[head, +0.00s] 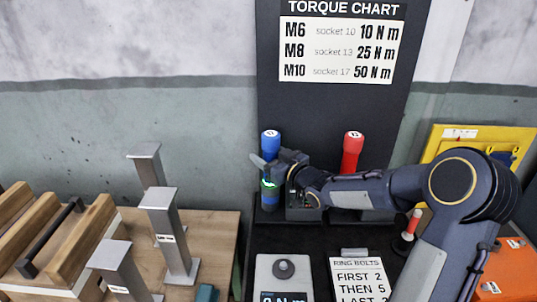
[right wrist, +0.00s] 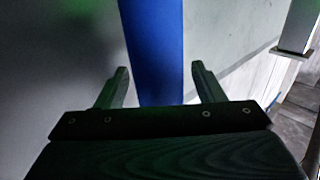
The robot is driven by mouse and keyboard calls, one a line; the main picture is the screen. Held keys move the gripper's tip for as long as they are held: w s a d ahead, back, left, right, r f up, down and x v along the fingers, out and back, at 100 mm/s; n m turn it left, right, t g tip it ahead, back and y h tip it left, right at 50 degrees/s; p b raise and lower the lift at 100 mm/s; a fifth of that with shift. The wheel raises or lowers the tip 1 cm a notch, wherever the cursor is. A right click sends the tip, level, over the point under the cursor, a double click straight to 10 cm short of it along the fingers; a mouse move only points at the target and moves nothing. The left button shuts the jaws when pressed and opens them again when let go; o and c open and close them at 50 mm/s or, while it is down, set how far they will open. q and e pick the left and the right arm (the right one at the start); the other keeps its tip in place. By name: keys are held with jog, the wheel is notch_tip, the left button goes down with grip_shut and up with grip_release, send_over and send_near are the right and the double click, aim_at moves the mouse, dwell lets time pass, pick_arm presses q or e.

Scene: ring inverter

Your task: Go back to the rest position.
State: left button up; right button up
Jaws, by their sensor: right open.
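My right gripper (head: 265,170) is in the head view at the tool rack, in front of the lower part of an upright blue-handled tool (head: 270,143). In the right wrist view its two fingers stand apart, open. The blue handle (right wrist: 152,45) shows upright between them; I cannot tell whether it touches either finger. A green glow shows on the tool beside the gripper. The tool's lower part is partly hidden by the gripper. My left gripper is not in view.
A red-handled tool (head: 352,152) stands right of the blue one, above my forearm. A grey pad with a knob (head: 283,268) and a ring bolts card (head: 360,278) lie in front. Grey metal posts (head: 165,230) and a wooden rack (head: 60,240) stand left. A yellow case (head: 440,140) is at right.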

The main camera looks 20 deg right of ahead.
jog(key=s+d+m+g+h, duration=0.2)
jog(key=s+m+g+h, duration=0.15)
jog(key=s, duration=1.05)
jog(key=s+a+f+g+y, duration=0.1)
jog(key=s+a+f+g, duration=0.1)
jog(key=s, duration=0.6)
jog(key=s+a+f+g+y, duration=0.1)
jog(key=s+a+f+g, duration=0.1)
jog(key=s+a, duration=0.3)
jog(key=s+a+f+g+y, duration=0.1)
jog(key=s+a+f+g, duration=0.1)
jog(key=s, duration=0.8)
jog(key=shift+s+a+m+g+p, duration=0.4)
jog(key=shift+a+g, duration=0.25)
jog(key=shift+g, duration=0.2)
